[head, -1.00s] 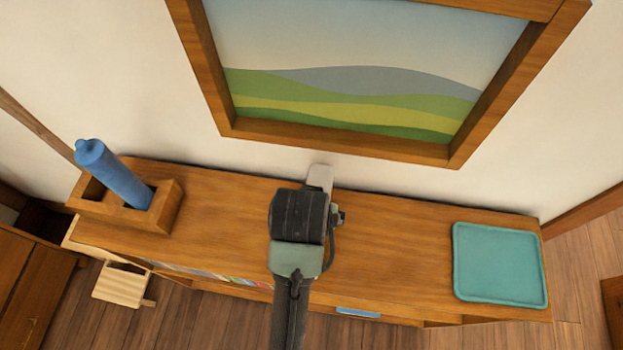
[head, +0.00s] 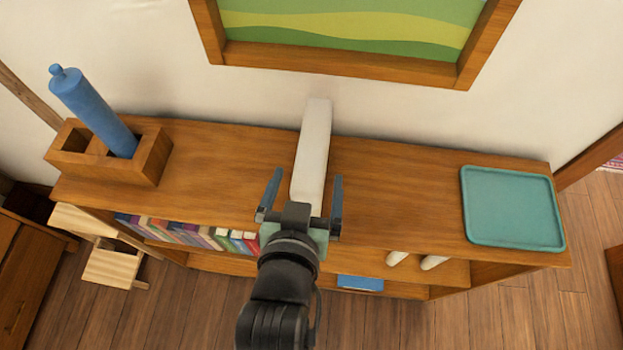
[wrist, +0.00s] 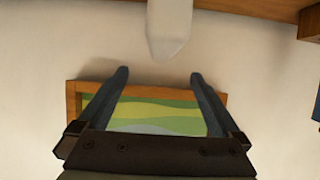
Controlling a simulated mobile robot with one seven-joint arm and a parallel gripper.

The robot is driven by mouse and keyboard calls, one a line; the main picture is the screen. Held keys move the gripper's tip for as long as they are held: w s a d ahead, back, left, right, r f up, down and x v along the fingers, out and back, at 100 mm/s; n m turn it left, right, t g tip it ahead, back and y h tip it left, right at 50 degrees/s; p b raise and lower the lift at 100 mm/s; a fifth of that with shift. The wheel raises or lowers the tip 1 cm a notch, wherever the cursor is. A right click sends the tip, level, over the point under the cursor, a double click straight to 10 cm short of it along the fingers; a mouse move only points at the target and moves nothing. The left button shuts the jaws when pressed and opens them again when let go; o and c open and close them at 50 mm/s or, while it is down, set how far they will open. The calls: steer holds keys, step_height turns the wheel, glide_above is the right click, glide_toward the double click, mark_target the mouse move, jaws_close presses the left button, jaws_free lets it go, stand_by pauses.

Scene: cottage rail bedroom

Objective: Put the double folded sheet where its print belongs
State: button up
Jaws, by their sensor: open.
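A tall, narrow white piece (head: 314,145) shows on top of the wooden shelf unit, near the wall. It is plain on the sides I see, with no print visible, and I cannot tell whether it is the folded sheet. It also shows in the wrist view (wrist: 168,28), ending in a bevelled tip. My gripper (head: 307,176) is open, its fingers appearing on either side of the white piece in the head view. In the wrist view, the space between the fingertips (wrist: 159,73) is empty and the white piece's tip lies beyond them.
A blue roll (head: 95,112) stands tilted in a wooden holder (head: 145,160) at the left. A teal tray (head: 512,205) lies at the right. Books (head: 180,232), a blue item (head: 360,283) and white pieces (head: 434,262) sit below. A framed landscape (head: 340,58) hangs behind.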

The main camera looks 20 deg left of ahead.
mark_target(313, 143)
steer(key=shift+s, duration=0.2)
steer(key=shift+w+r+t, duration=0.1)
steer(key=shift+w+t, duration=0.05)
steer(key=shift+t, duration=0.15)
steer(key=p+x, duration=0.2)
steer(key=x, duration=0.4)
steer(key=shift+w+a, duration=0.15)
steer(key=shift+w, duration=0.1)
steer(key=shift+s+f+p+x, duration=0.15)
steer(key=shift+p+x, duration=0.15)
steer(key=shift+x, duration=0.7)
steer(key=shift+f+p+x, duration=0.15)
steer(key=shift+p+x, duration=0.2)
steer(key=shift+x, duration=0.7)
steer(key=shift+s+f+p+x, duration=0.15)
steer(key=shift+p+x, duration=0.15)
steer(key=shift+x, duration=0.7)
steer(key=shift+a, duration=0.15)
jaws_close()
steer(key=shift+w+r, duration=0.1)
